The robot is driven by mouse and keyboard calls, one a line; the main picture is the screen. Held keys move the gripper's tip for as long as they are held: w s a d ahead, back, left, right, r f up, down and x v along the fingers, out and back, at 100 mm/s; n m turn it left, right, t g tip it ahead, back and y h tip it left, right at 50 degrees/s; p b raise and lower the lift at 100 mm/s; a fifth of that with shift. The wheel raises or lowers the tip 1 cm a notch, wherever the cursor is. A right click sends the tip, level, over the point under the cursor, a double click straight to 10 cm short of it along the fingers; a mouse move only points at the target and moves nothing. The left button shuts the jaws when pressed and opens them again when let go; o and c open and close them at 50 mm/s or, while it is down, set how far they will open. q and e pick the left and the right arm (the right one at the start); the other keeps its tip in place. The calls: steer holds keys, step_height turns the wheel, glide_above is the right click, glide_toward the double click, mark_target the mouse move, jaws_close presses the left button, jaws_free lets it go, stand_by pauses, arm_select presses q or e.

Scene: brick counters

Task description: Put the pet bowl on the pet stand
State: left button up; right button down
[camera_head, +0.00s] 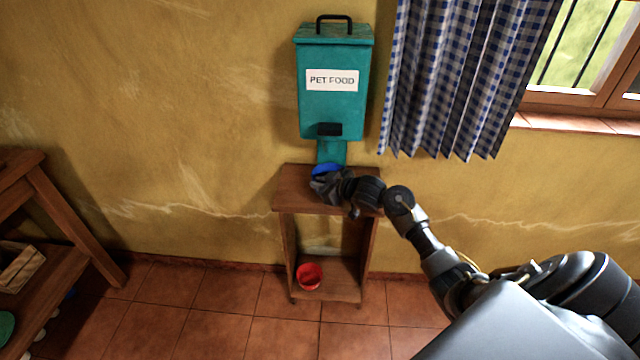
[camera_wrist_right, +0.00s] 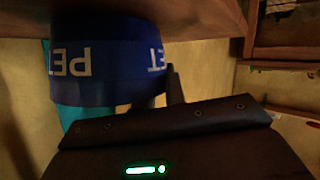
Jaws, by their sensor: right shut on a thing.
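The blue pet bowl (camera_head: 326,169) is at the top of the small wooden pet stand (camera_head: 291,196), under the spout of the teal pet food dispenser. My right gripper (camera_head: 322,181) is shut on the bowl and hides most of it in the head view. In the right wrist view the bowl (camera_wrist_right: 110,62) shows upside down with white "PET" lettering, its base close to the wooden top (camera_wrist_right: 205,14). I cannot tell whether it rests on the wood or hangs just above it. A right finger (camera_wrist_right: 174,84) lies by its side. My left gripper is out of view.
The teal dispenser (camera_head: 335,105) hangs on the wall right above the bowl, leaving little height. A red bowl (camera_head: 309,276) sits on the stand's lower shelf. A wooden table (camera_head: 60,225) stands at the left. A checked curtain (camera_head: 445,75) hangs at the right.

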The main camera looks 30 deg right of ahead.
steer(key=shift+w, duration=0.1)
steer(key=c, duration=1.9)
jaws_free()
steer(key=shift+f, duration=0.15)
steer(key=o, duration=0.4)
steer(key=shift+o, duration=0.2)
steer(key=shift+d+r, duration=0.1)
steer(key=shift+r, duration=0.1)
steer(key=v, duration=1.2)
steer(key=shift+p, duration=0.45)
